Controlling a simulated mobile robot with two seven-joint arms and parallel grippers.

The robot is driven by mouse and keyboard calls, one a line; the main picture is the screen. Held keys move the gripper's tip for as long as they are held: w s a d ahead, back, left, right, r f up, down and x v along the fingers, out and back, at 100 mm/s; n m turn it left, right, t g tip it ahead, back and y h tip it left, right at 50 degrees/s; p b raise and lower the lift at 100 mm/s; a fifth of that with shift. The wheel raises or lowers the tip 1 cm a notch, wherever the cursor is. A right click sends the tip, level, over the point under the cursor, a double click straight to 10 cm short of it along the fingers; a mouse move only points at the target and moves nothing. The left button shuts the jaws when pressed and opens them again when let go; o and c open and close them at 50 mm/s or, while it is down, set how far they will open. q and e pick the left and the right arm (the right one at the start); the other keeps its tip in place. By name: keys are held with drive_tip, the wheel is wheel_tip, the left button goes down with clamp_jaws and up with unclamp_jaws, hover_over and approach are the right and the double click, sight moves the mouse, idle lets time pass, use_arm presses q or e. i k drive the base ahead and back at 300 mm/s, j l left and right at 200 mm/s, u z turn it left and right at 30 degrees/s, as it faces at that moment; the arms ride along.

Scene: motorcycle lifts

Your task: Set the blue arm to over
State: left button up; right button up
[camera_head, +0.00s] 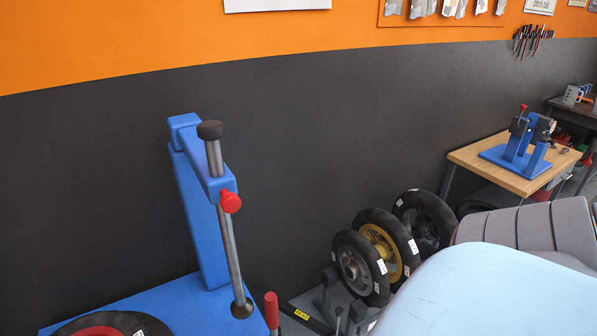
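A blue arm (203,168) stands at the left as part of a tire-changer-like machine. Its upright post rises from a blue base (178,303), and its top section reaches toward me. A grey vertical rod (231,250) passes through the end of the arm, with a black knob (210,130) on top and a dark round foot (241,308) at the bottom. A red knob (230,201) sits at the arm's end. A wheel with a red rim (112,328) lies on the base, partly cut off, and the rod's foot is to its right. Neither gripper is in view.
Several wheels (362,268) stand upright in a row right of the machine. A red-handled lever (271,310) rises near the base. A light blue rounded surface (490,295) fills the lower right. A wooden table (490,160) with a blue stand (518,155) is farther right.

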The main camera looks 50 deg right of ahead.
sight(199, 140)
drive_tip(key=z, duration=1.2)
